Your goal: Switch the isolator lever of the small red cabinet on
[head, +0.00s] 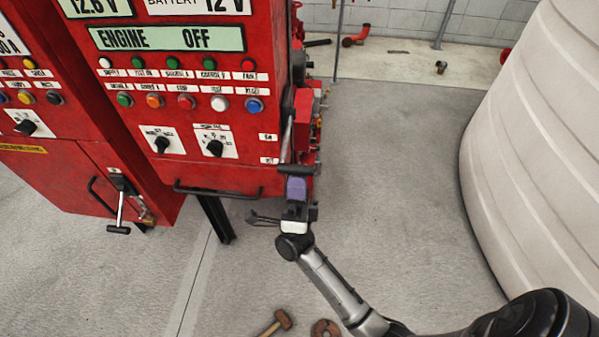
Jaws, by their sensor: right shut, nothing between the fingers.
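The small red box (304,122) juts out at the right side of the large red cabinet, partly hidden by that cabinet's edge. A grey rod that looks like its lever (287,137) stands nearly upright along the box's left side. My right gripper (298,169) is shut and empty, just below the rod's lower end. I cannot tell whether they touch. Another lever with a black T-shaped grip (119,212) hangs down on the lower red door at left. My left gripper is not in view.
The large red cabinet (225,178) has lamps, buttons, knobs and a black handle bar (232,192). A large white ribbed tank (535,150) stands at right. A hammer (279,321) lies on the floor at the bottom. The grey floor (395,170) between cabinet and tank is clear.

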